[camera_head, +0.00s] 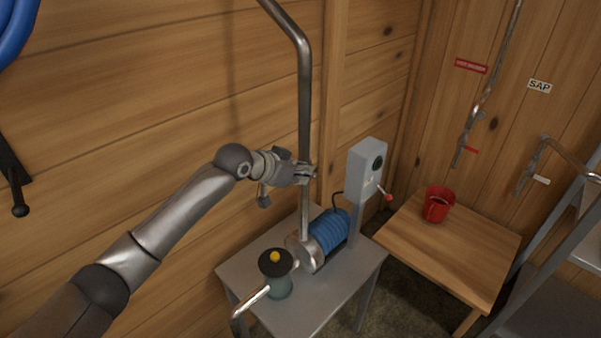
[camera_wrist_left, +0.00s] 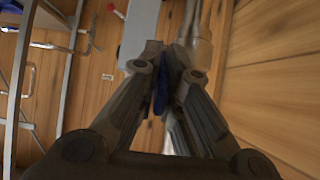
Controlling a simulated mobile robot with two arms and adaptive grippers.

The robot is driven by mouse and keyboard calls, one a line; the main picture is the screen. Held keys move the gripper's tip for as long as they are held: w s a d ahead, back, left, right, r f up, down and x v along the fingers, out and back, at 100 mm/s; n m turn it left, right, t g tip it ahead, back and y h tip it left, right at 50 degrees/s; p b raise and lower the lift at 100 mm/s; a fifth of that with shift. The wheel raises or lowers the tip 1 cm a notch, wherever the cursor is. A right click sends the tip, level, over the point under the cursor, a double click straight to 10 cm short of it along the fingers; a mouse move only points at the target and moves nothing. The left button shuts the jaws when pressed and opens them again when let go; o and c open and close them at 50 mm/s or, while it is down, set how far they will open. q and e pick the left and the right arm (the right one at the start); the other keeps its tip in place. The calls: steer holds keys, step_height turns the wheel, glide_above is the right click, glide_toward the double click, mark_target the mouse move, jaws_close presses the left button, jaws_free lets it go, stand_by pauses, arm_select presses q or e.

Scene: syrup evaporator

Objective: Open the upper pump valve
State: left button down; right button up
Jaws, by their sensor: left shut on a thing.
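The metal pump pipe (camera_head: 305,110) runs up from the pump. My left gripper (camera_head: 303,173) is at this pipe, above the pump. In the left wrist view my left gripper (camera_wrist_left: 167,75) has its fingers close together on a narrow dark-blue piece (camera_wrist_left: 160,95), which looks like the upper pump valve's handle. The fingers hide most of it, so its angle is hard to tell. The pipe also shows in the left wrist view (camera_wrist_left: 196,40), beside the fingertips. My right gripper is not in view.
The pump's blue motor (camera_head: 329,232) sits on a grey table (camera_head: 325,300) beside a yellow-topped filter (camera_head: 275,272). A grey switch box (camera_head: 364,165) with a red-tipped lever stands behind. A red bucket (camera_head: 439,205) is on a wooden table (camera_head: 465,258) at right.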

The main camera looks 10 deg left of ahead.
arm_select(q)
steer(key=c, duration=1.6)
jaws_free()
steer(key=shift+a, duration=0.1)
steer(key=v, duration=1.2)
